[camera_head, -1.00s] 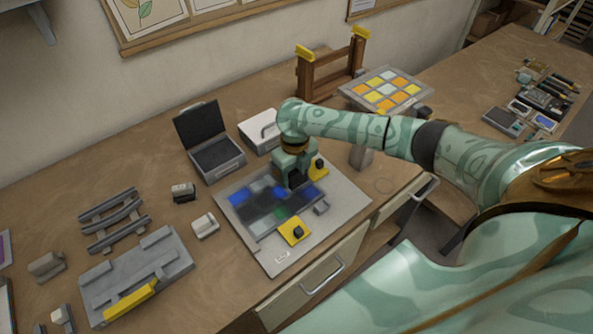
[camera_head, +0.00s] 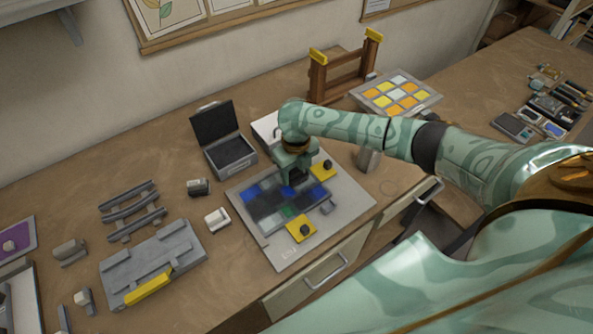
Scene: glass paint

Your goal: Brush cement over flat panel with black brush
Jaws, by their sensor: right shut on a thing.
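The flat panel (camera_head: 267,213) has blue, green and dark grey panes, and lies on a pale grey board (camera_head: 352,205) on the bench. Grey smears cover many of its panes. My right gripper (camera_head: 297,176) points down over the panel's far part, close to its surface. It is shut on a dark thing that looks like the black brush, mostly hidden by the gripper and blurred. I cannot tell whether its tip touches the panes. Yellow clamps with black knobs stand at the panel's near side (camera_head: 301,228) and far right (camera_head: 323,170). My left gripper is out of view.
An open grey case (camera_head: 229,155) and a white box (camera_head: 265,126) stand behind the board. A grey block fixture (camera_head: 153,263), a rack (camera_head: 131,210) and small blocks fill the left.

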